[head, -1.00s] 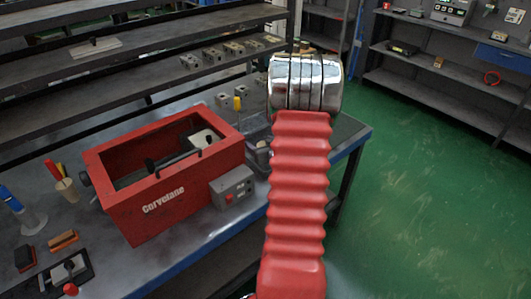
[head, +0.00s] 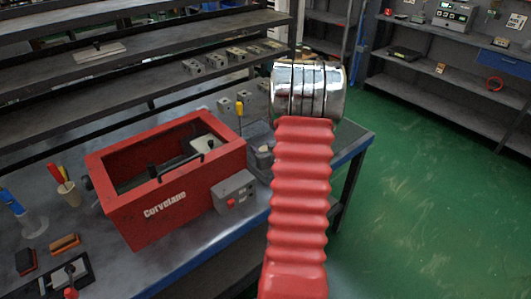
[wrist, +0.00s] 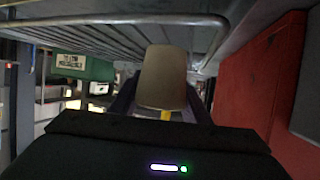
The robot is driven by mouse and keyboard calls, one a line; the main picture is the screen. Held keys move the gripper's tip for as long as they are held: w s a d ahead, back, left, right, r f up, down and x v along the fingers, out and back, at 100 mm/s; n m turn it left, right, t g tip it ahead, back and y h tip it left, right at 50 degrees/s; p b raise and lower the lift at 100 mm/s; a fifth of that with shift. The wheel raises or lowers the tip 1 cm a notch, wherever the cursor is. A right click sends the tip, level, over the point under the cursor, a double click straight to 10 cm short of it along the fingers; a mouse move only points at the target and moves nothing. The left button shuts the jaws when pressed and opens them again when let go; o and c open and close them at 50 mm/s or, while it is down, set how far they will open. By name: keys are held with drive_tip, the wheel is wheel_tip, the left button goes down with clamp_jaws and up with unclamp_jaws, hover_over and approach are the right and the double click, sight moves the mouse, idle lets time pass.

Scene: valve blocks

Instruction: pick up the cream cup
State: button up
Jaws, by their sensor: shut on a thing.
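The cream cup (wrist: 163,78), a plain tapered beige cup, is in the middle of the wrist view. My gripper (wrist: 160,105) is shut on it, with a dark finger at each side of its lower part. A yellow strip shows just below the cup. In the head view my red ribbed arm stands in front, and neither the gripper nor the held cup can be made out there.
A red open-topped box (head: 165,175) stands on the bench; a red surface (wrist: 275,85) is close on the right in the wrist view. A beige holder (head: 68,192) with tools stands left. Grey shelves (head: 150,75) run behind. Green floor (head: 420,200) is clear at right.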

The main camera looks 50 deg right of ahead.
wheel_tip(320, 180, up, 10)
idle(0.6)
